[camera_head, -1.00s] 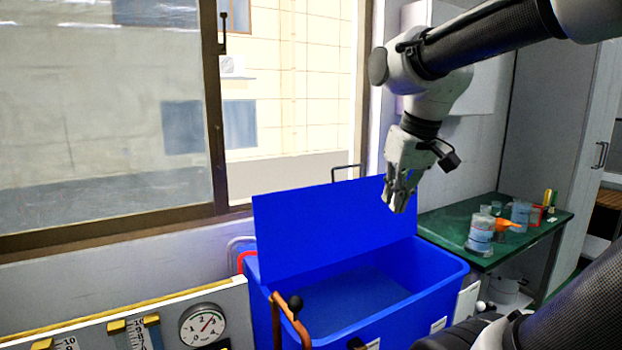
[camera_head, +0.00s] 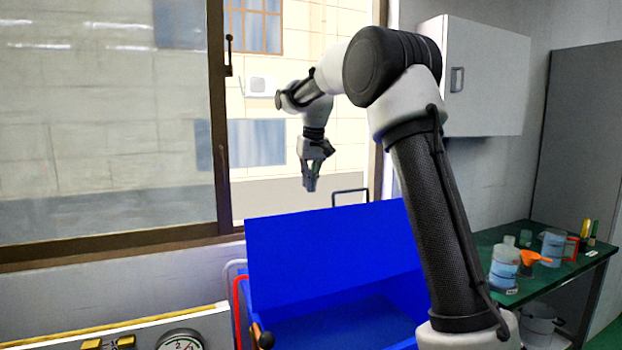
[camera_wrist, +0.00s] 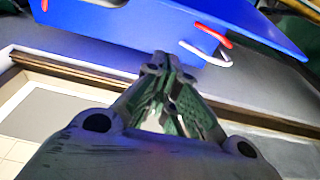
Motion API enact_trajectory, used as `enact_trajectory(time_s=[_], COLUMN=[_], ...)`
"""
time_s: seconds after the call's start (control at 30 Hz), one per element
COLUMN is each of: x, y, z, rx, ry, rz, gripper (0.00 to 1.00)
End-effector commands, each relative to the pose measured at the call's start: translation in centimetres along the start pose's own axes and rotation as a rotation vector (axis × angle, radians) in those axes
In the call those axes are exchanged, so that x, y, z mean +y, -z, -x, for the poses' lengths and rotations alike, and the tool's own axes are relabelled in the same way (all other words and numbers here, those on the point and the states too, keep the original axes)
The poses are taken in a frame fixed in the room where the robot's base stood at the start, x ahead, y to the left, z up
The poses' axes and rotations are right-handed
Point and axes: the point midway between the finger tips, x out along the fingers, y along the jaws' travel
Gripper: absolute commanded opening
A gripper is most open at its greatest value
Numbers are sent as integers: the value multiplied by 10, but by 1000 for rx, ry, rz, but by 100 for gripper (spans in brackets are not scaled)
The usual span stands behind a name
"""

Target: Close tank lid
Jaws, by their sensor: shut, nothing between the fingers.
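The blue tank (camera_head: 345,325) stands below the window, and water or a blue inside shows through its open top. Its flat blue lid (camera_head: 320,245) stands raised and tilted back along the window side. My gripper (camera_head: 310,187) is shut and empty, pointing down above and apparently behind the lid's top edge, apart from it. In the wrist view my shut fingers (camera_wrist: 165,65) point toward the blue tank and lid (camera_wrist: 200,20), which fill the top of the picture. My arm hides the tank's right part in the head view.
A green table (camera_head: 560,270) with bottles and an orange funnel (camera_head: 535,258) stands at the right. A gauge panel (camera_head: 180,342) is at the lower left. The window frame (camera_head: 220,130) and a grey wall cabinet (camera_head: 480,75) are near my arm.

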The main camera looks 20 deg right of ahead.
Motion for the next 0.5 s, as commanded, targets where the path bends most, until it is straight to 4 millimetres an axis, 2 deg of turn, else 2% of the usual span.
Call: enact_trajectory(time_s=[0.1,0.27,0.5], x=[0,0,0], y=[-1,-1,-31], z=[-29,-61,-48], rx=[-6,-4,1], ry=[0,0,0], rz=[0,0,0], gripper=[0,0,0])
